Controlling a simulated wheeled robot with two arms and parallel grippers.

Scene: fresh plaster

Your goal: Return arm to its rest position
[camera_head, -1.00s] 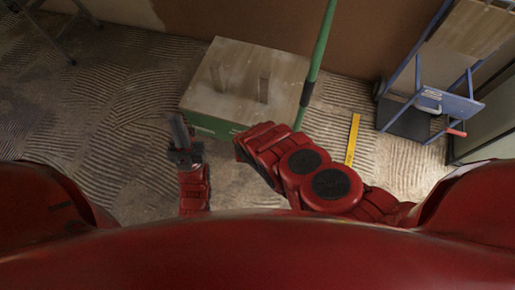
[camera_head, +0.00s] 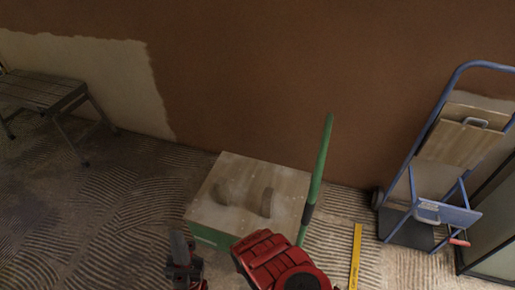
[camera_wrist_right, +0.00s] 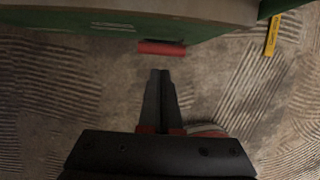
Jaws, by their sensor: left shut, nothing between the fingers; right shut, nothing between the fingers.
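My left gripper (camera_head: 178,236) is low in the head view, left of the green box. Its dark fingers are together with nothing between them. My right arm (camera_head: 280,262) shows as red links at the bottom, in front of the box's right part; its gripper does not show there. In the right wrist view my right gripper (camera_wrist_right: 160,73) is shut and empty, pointing toward the green box's lower side. A red cylinder (camera_wrist_right: 162,48) lies across just beyond the fingertips, apart from them in the picture.
A green box with a pale top (camera_head: 215,215) carries two tan objects (camera_head: 248,196). A green pole (camera_head: 322,160) rises at its right. A yellow bar (camera_head: 356,256) lies on the ridged floor. A blue hand truck (camera_head: 430,190) stands right; a bench (camera_head: 40,92) stands left.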

